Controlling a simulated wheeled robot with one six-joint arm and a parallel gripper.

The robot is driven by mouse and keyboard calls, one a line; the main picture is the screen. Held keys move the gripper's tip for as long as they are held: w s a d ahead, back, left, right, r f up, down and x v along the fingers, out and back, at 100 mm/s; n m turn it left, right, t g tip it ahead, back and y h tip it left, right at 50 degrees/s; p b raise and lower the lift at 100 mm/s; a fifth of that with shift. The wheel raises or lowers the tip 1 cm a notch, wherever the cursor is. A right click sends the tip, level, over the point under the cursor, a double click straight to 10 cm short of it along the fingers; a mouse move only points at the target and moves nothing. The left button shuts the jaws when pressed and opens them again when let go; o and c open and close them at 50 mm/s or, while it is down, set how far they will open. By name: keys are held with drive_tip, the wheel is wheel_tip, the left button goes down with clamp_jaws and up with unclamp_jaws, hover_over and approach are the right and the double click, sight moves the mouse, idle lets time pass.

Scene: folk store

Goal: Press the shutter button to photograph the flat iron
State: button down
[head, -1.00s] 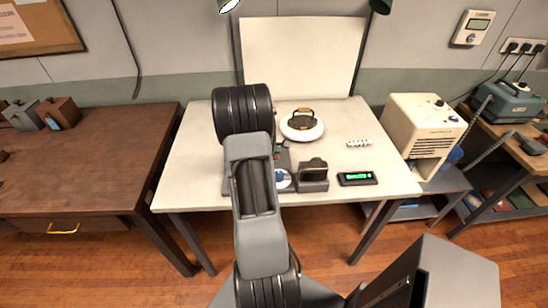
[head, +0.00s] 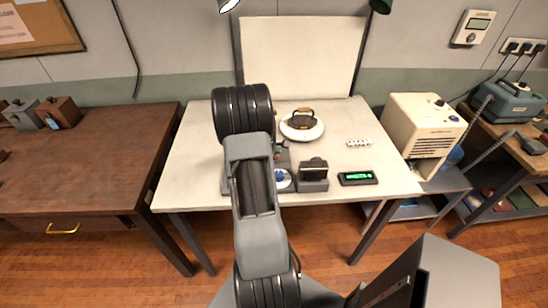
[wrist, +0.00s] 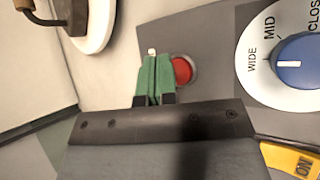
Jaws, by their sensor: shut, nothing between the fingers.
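The flat iron (head: 303,119), dark with a brown handle, sits on a round white stand (head: 318,132) at the back of the pale table. A corner of the stand (wrist: 98,28) shows at the top left of the wrist view. The red button (wrist: 183,70) is on a grey panel in the wrist view. My gripper (wrist: 153,58) has green fingers, shut and empty, just left of the button in that view. I cannot tell its height above the panel. A blue dial (wrist: 298,58) marked WIDE, MID and CLOSE lies to the right.
A yellow switch (wrist: 293,160) marked ON is at the lower right of the wrist view. A dark boxy device (head: 313,175) and a green-lit display (head: 358,178) stand on the table. A white backdrop (head: 302,55) stands behind. My arm hides part of the panel in the head view.

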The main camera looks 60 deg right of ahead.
drive_tip(key=shift+f+b, duration=0.8)
drive_tip(key=shift+b, duration=0.2)
idle(0.7)
drive_tip(key=shift+r, duration=0.1)
drive_tip(key=shift+r+p, duration=0.55)
drive_tip(key=shift+r, duration=0.2)
drive_tip(key=shift+r, duration=0.15)
drive_tip(key=shift+r+p, duration=1.7)
drive_tip(key=shift+r, duration=0.7)
